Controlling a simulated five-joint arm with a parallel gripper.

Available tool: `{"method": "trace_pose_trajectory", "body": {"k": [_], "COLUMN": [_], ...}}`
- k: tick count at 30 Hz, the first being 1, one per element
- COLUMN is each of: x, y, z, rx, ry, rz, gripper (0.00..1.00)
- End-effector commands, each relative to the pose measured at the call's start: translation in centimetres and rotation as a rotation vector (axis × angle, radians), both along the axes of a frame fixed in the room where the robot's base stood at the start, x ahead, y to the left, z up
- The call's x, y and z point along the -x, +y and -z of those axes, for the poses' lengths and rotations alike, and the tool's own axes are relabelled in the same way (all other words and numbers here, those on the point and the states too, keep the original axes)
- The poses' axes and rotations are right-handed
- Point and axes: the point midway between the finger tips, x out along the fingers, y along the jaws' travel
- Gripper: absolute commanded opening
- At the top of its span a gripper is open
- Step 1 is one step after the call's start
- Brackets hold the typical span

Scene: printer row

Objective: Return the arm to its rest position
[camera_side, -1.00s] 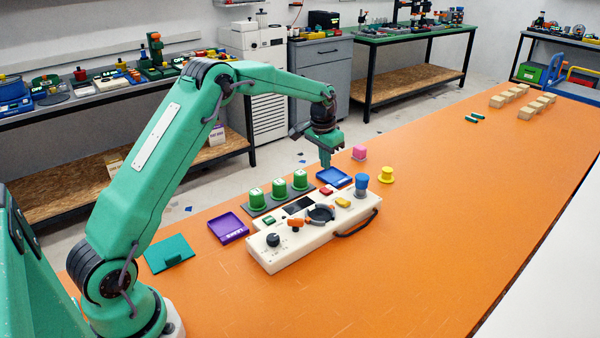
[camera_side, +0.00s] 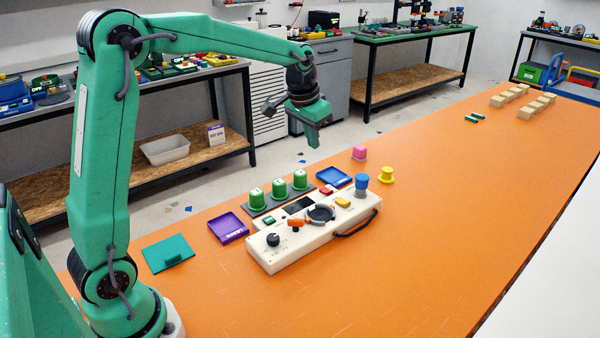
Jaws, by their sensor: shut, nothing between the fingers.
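My gripper (camera_side: 314,143) is shut and empty, pointing down in the air above the far side of the orange table. It is clear of everything on the table. My green arm stands nearly upright from its base at the lower left, with its forearm reaching right. Below the gripper are the blue tray (camera_side: 333,178) and a pink piece (camera_side: 359,153).
A cream control box (camera_side: 292,252) with knobs and buttons stands on the orange table (camera_side: 430,230). Several green pieces (camera_side: 279,188), a purple tray (camera_side: 228,228), a teal plate (camera_side: 167,253) and a yellow piece (camera_side: 386,175) surround it. Wooden blocks (camera_side: 525,110) lie far right.

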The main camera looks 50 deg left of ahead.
Motion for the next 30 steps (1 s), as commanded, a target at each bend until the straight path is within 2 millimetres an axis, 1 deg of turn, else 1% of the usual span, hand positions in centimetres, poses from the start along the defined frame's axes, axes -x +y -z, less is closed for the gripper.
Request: {"method": "trace_pose_trajectory", "body": {"k": [1, 6, 10, 15, 23, 30], "x": [1.1, 4.5, 7.2, 10.9, 16.4, 21.3], "y": [-0.5, -1.8, -2.8, -3.9, -5.3, -6.4], "z": [-0.9, -2.7, -3.7, -4.5, -4.8, -4.0], "rx": [0.0, 0.001, 0.002, 0.006, 0.013, 0.022], "ry": [-0.013, -0.042, -0.064, -0.094, -0.141, -0.182], "rz": [0.001, 0.003, 0.003, 0.005, 0.007, 0.009], "gripper": [0.0, 0.0, 0.0, 0.0, 0.0, 0.0]}}
